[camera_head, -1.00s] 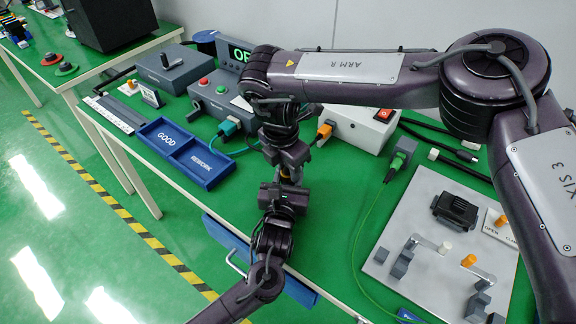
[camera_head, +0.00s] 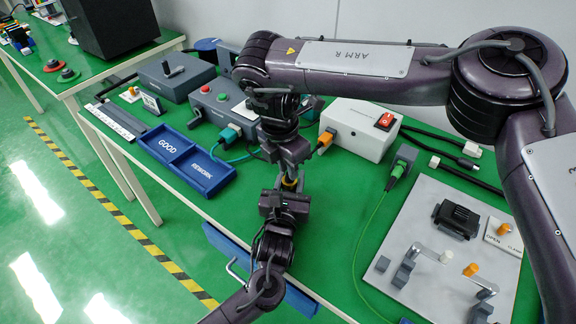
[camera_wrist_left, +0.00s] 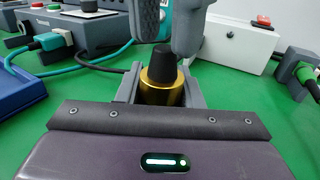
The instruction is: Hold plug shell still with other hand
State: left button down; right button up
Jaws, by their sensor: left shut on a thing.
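The plug shell is a gold cylinder with a black tapered top (camera_wrist_left: 160,75), upright in the left wrist view. My left gripper (camera_wrist_left: 160,92) is shut around its gold body. In the head view the shell shows only as a small yellow patch (camera_head: 290,184), largely hidden between the grippers. My left gripper (camera_head: 286,198) comes up to it from below, near the table's front edge. My right gripper (camera_head: 289,166) is directly above it, pointing down. In the left wrist view its two grey fingers (camera_wrist_left: 168,42) are apart, close around or just above the black top.
A blue GOOD/REWORK tray (camera_head: 186,156) lies to the left. Behind are a grey button box (camera_head: 222,102) and a white box with a red switch (camera_head: 362,128). A grey fixture board (camera_head: 410,222) is at right, with a green cable (camera_head: 366,230) beside it.

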jog(key=shift+c, duration=0.3)
jog(key=shift+s+a+r, duration=0.15)
jog(key=shift+r, duration=0.9)
jog(key=shift+s+a+r, duration=0.1)
jog(key=shift+s+r, duration=0.05)
jog(key=shift+r, duration=0.85)
jog(key=shift+o, duration=0.4)
